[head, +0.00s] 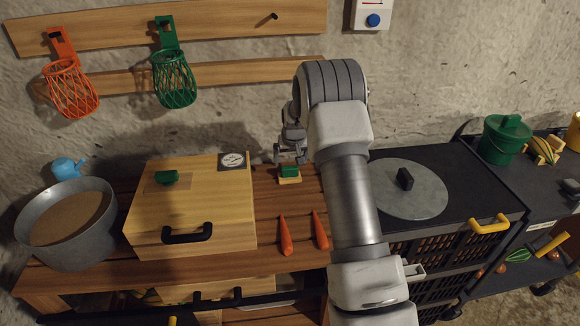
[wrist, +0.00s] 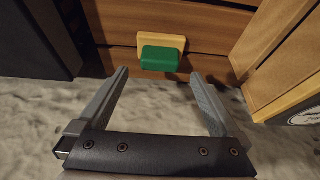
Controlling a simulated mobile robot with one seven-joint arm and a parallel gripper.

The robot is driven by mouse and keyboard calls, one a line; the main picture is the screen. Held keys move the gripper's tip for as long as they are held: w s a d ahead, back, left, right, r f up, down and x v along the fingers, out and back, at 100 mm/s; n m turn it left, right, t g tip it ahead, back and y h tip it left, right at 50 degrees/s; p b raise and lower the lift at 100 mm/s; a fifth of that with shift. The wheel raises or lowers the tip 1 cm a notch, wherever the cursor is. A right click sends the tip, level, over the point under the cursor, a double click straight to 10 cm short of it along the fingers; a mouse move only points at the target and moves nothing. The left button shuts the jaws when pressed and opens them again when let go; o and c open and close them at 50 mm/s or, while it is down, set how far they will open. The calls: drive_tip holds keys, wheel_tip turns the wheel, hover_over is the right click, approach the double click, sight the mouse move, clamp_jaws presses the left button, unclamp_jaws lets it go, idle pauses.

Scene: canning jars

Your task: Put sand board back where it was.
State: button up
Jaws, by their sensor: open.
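A small pale wooden block with a green grip (head: 289,173) lies on the brown slatted bench near the wall; it may be the sand board, but I cannot tell for sure. In the wrist view its pale part (wrist: 175,41) and green grip (wrist: 159,59) show just beyond the fingertips. My gripper (head: 291,153) is above and near it, partly hidden by my arm. In the wrist view my gripper (wrist: 160,76) is open and empty, its fingers apart from the block. A tan round surface (head: 68,218) fills the grey pot (head: 78,250) at left.
A wooden box (head: 220,225) with a green knob and black handle stands left of the block. Two orange carrot-like pieces (head: 286,236) lie in front. A black cart (head: 455,195) with a grey disc (head: 415,200) stands at right. Red and green baskets (head: 174,82) hang on the wall.

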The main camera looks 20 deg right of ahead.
drive_tip(key=s+a+r+n, duration=0.1)
drive_tip(key=s+a+r, duration=0.3)
drive_tip(key=s+r, duration=0.65)
drive_tip(key=s+a+r, duration=0.4)
drive_tip(key=s+r, duration=0.3)
drive_tip(key=r, duration=0.6)
drive_tip(key=s+a+r, duration=0.1)
drive_tip(key=s+a, duration=0.1)
drive_tip(key=s, duration=1)
drive_tip(key=s+a+r+n+t+y, duration=0.1)
drive_tip(key=s+a, duration=0.2)
drive_tip(key=s, duration=1)
drive_tip(key=shift+a, duration=0.3)
wheel_tip(320, 180, up, 2)
drive_tip(key=shift+r+p, duration=0.15)
drive_tip(key=shift+p, duration=1)
